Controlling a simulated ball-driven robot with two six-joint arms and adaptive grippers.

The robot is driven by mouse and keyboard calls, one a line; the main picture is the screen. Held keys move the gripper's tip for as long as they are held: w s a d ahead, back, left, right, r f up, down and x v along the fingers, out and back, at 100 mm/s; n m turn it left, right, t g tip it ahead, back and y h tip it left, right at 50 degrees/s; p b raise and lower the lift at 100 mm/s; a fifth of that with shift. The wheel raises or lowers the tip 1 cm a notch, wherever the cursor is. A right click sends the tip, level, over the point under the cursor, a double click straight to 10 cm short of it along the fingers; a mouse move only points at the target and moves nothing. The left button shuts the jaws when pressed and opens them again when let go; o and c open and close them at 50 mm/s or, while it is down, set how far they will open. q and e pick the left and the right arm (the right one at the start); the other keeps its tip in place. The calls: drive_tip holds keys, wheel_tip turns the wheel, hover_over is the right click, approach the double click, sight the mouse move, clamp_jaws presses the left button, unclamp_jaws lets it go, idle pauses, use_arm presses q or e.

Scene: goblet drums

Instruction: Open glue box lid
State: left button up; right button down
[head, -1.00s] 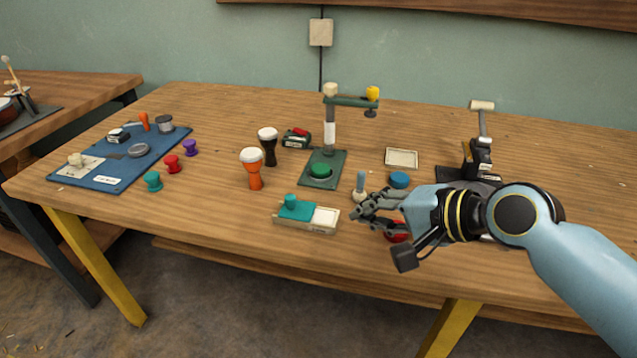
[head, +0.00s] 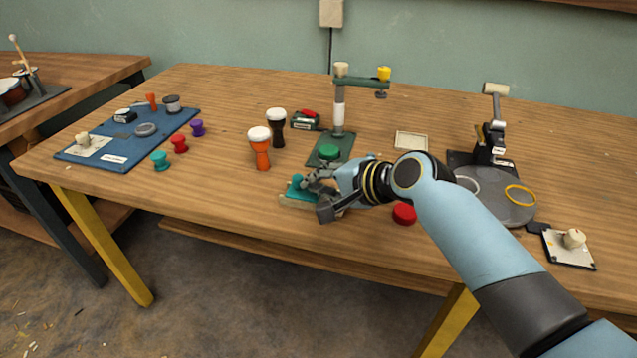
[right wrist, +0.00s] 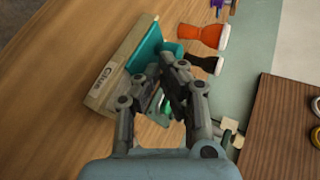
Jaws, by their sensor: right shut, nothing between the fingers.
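The glue box is a cream tray (head: 297,203) near the table's front edge, with a teal lid (head: 296,193) over its left part. In the right wrist view its front wall (right wrist: 106,90) carries a "Glue" label and the teal lid (right wrist: 148,48) lies just beyond. My right gripper (head: 307,181) is at the lid, beside its knob. The gripper (right wrist: 168,62) is shut with nothing held; whether it touches the lid is unclear. Gripper and forearm hide the box's right part. My left gripper is in no view.
An orange drum (head: 260,152) and a black drum (head: 277,128) stand behind the box. A green press stand (head: 339,112) rises behind my right gripper. A red disc (head: 404,214) lies to the right, near a grey round plate (head: 508,207).

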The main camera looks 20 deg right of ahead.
drive_tip(key=shift+w, duration=0.1)
drive_tip(key=shift+w+a+r+p, duration=0.1)
drive_tip(key=shift+w+a+p, duration=0.3)
drive_tip(key=shift+w+a, duration=0.25)
drive_tip(key=shift+s, duration=0.1)
